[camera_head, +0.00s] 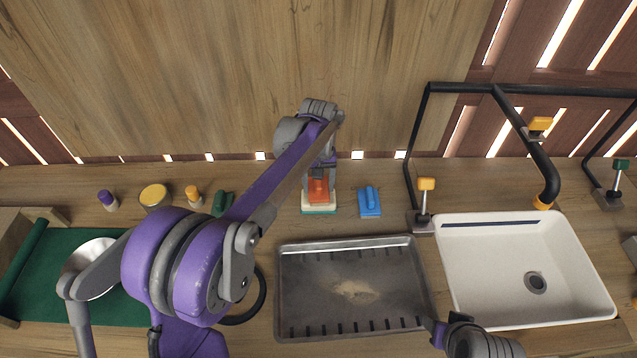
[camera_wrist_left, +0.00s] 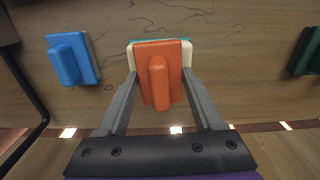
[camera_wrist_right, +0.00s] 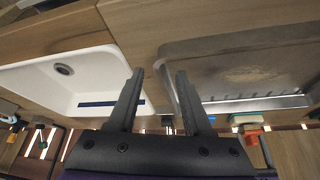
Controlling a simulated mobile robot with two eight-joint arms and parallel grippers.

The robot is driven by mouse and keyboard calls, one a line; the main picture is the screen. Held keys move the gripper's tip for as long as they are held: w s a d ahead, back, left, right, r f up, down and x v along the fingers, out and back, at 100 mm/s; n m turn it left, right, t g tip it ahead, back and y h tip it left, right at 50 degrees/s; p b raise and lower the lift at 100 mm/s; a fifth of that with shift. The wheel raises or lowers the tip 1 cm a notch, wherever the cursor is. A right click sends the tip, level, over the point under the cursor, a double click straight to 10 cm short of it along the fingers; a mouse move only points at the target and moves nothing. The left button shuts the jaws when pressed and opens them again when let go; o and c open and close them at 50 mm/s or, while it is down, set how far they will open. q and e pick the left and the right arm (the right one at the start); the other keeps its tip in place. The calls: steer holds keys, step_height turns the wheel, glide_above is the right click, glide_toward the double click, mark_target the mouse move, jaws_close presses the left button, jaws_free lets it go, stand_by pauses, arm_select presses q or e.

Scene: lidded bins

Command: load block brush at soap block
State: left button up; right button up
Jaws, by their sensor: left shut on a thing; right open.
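An orange block brush (camera_head: 318,188) with a raised handle sits on the cream soap block (camera_head: 319,209), which has a teal edge, at the back of the counter. In the left wrist view the orange brush (camera_wrist_left: 158,88) lies flat over the soap block (camera_wrist_left: 187,52), covering most of it. My left gripper (camera_wrist_left: 158,82) is shut on the orange brush, with a finger at each side. In the head view my left gripper (camera_head: 320,172) comes down on it from behind. My right gripper (camera_wrist_right: 160,76) is open and empty, near the tray and sink.
A blue brush (camera_head: 370,202) stands right of the soap block, and a green brush (camera_head: 222,204) stands to its left. A metal tray (camera_head: 290,256) with a pale stain lies in front. A white sink (camera_head: 480,300) with a black faucet (camera_head: 540,170) is at right.

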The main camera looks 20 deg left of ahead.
arm_select(q)
steer(key=shift+f, duration=0.45)
arm_select(e)
steer(key=shift+f, duration=0.3)
stand_by(0.8)
arm_select(q)
steer(key=shift+r+p, duration=1.8)
steer(key=shift+r, duration=1.75)
arm_select(e)
steer(key=shift+w+r, duration=0.2)
steer(key=shift+r, duration=0.6)
steer(key=shift+w+r, duration=0.2)
steer(key=shift+r, duration=0.65)
steer(key=shift+w+r, duration=0.2)
steer(key=shift+r, duration=0.6)
arm_select(q)
steer(key=shift+s+f, duration=0.1)
arm_select(e)
steer(key=shift+s+f, duration=0.1)
steer(key=shift+s, duration=0.05)
